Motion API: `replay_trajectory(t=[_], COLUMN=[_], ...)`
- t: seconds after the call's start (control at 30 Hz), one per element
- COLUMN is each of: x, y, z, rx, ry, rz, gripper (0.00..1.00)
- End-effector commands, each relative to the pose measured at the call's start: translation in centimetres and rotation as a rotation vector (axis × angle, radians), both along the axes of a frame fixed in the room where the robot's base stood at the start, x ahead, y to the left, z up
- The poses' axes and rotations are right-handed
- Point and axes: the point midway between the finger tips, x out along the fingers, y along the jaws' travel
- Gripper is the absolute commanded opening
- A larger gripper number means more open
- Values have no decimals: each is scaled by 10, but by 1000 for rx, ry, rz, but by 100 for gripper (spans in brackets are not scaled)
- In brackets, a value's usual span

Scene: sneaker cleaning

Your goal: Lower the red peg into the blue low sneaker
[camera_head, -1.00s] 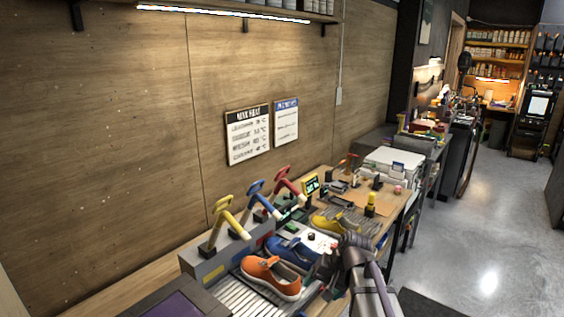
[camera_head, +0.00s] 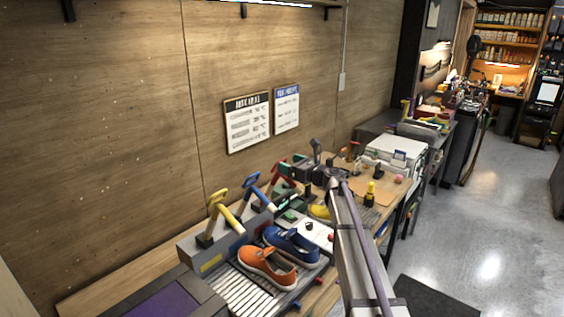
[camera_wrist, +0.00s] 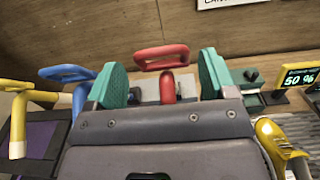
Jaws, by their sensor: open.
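The red peg (camera_wrist: 168,85) stands in the peg rack, its loop handle upward. In the wrist view it appears between the two teal fingers of my gripper (camera_wrist: 162,82), with space on both sides. My gripper is open and empty. In the head view the red peg (camera_head: 276,178) is partly hidden by my gripper (camera_head: 287,169), which is beside its handle. The blue low sneaker (camera_head: 293,246) sits on the slatted bench to the right of the rack, its opening facing up and empty.
A yellow peg (camera_head: 222,214) and a blue peg (camera_head: 257,188) stand in the grey rack (camera_head: 208,262) alongside. An orange sneaker (camera_head: 266,267) is in front of the blue one. A yellow shoe (camera_wrist: 275,145) lies at right, near a "50 %" display (camera_wrist: 299,77).

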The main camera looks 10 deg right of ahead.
Motion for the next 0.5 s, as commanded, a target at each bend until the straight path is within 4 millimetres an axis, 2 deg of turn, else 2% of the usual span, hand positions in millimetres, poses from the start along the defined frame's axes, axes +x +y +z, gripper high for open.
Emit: replay_trajectory(t=[0.03, 0.2, 0.5], x=[11, 29, 31], y=[8, 23, 26], z=[0, 0, 0], rx=[0, -1, -1], ry=[0, -1, -1], rz=[1, 1, 0], gripper=[78, 78, 77])
